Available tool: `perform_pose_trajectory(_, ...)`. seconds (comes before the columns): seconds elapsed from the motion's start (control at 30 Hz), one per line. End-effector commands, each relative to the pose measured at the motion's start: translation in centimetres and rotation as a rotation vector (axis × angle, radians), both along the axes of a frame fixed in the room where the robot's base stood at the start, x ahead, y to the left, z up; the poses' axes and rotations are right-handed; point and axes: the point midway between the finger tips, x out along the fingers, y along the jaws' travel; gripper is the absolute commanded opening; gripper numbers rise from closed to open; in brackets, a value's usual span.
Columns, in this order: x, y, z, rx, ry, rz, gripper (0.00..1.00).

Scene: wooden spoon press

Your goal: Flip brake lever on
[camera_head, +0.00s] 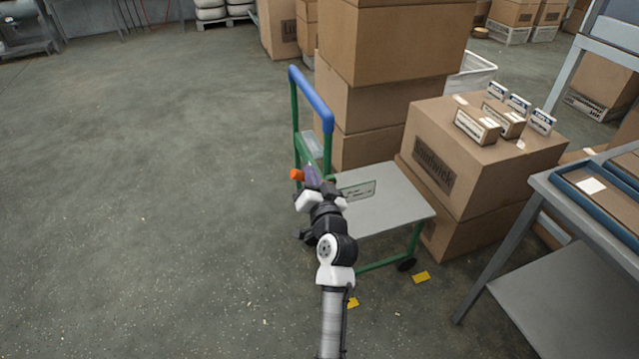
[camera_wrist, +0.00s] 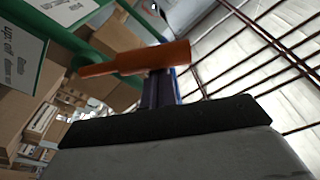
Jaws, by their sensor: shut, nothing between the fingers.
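The brake lever has an orange end (camera_head: 297,174) and sits by the green upright of a cart (camera_head: 388,198) with a blue push handle. In the wrist view the lever (camera_wrist: 125,62) is an orange bar lying across, just past my fingertips. My gripper (camera_head: 312,173) is shut and empty, its dark purple fingers close beside the lever's right side in the head view. In the wrist view the fingers (camera_wrist: 160,90) point at the bar and overlap it. I cannot tell whether they touch it. The lever's mount is hidden behind my gripper.
Stacked cardboard boxes (camera_head: 385,40) stand behind the cart. More boxes (camera_head: 470,160) with small packs on top stand to its right. A grey metal table (camera_head: 560,290) is at the right front. Yellow floor markers (camera_head: 421,277) lie below. The floor on the left is clear.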

Motion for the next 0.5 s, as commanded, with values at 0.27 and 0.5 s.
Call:
perform_pose_trajectory(0.27, -0.4, 1.1, -1.4, -0.018, -0.005, 0.002, 0.0)
perform_pose_trajectory(0.5, -0.5, 1.5, -1.8, -0.015, -0.005, 0.003, 0.0)
